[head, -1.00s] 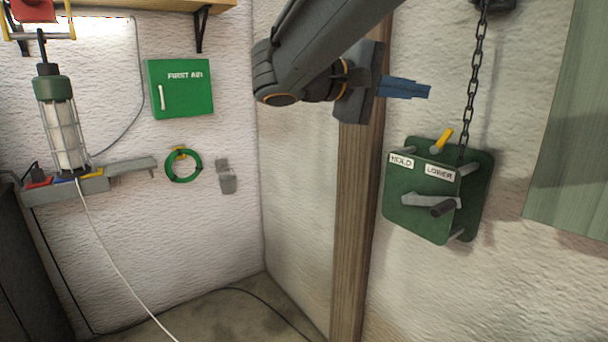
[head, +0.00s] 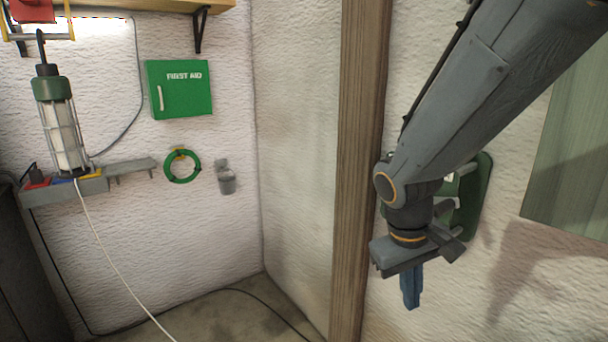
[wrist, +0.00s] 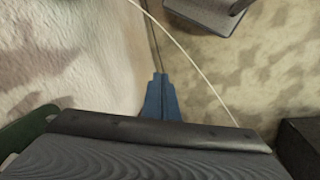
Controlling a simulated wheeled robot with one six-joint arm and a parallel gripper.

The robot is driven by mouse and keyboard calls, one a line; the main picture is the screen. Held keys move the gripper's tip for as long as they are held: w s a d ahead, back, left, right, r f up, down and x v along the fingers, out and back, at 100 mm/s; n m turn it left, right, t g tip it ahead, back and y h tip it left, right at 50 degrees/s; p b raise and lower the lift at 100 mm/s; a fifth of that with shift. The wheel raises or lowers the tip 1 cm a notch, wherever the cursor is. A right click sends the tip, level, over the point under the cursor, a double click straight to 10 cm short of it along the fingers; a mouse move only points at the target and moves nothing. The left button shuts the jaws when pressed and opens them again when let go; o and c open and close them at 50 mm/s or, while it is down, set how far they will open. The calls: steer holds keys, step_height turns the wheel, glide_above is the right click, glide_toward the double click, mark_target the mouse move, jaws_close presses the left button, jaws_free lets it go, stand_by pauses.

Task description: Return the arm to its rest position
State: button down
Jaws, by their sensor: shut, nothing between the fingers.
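My gripper (head: 411,300) hangs at the right in the head view, with its blue fingers pointing down. The fingers are together and hold nothing. In the wrist view my gripper (wrist: 161,85) shows as two blue fingers side by side, with wall and floor beyond them. My arm crosses the upper right of the head view and slopes down to the wrist. It stands in front of the green winch box (head: 470,205) on the right wall and hides most of it, including its labels and chain.
A wooden post (head: 358,150) stands just left of my gripper. A green first aid box (head: 180,90), a green ring (head: 182,166) and a caged lamp (head: 60,130) are on the left wall. A white cord (head: 112,255) hangs below the lamp. The floor corner is open.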

steer(key=s+f+m+g+y+b, duration=0.1)
steer(key=s+f+m+y+b, duration=0.1)
steer(key=f+b, duration=0.7)
step_height(320, 180, down, 5)
steer(key=shift+s+a+f+m+b, duration=0.1)
steer(key=shift+s+a+m+b, duration=0.35)
steer(key=shift+s, duration=0.55)
